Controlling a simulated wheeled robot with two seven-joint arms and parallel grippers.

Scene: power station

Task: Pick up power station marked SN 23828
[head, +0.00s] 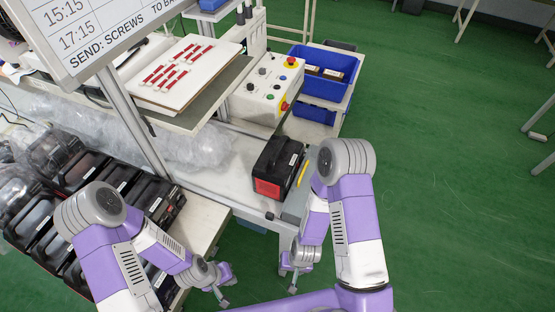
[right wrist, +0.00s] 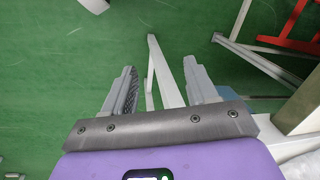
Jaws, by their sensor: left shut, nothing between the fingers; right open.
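A black power station (head: 279,168) with a red front panel stands on the workbench near its front right corner. A small white label shows on it, too small to read. Several more dark power stations (head: 120,188) sit in rows at the left, partly hidden by my left arm. I cannot read the mark SN 23828 on any of them. My left gripper (head: 224,298) is shut and empty, low in front of the bench. My right gripper (head: 293,286) hangs low in front of the bench, below the black power station. In the right wrist view it is open (right wrist: 161,75), with nothing between its fingers.
A control box (head: 272,86) with buttons and a blue bin (head: 322,84) stand behind the power station. A tilted white board (head: 183,72) with red parts and clear plastic wrap (head: 190,145) are to its left. Green floor (head: 440,150) is open at the right.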

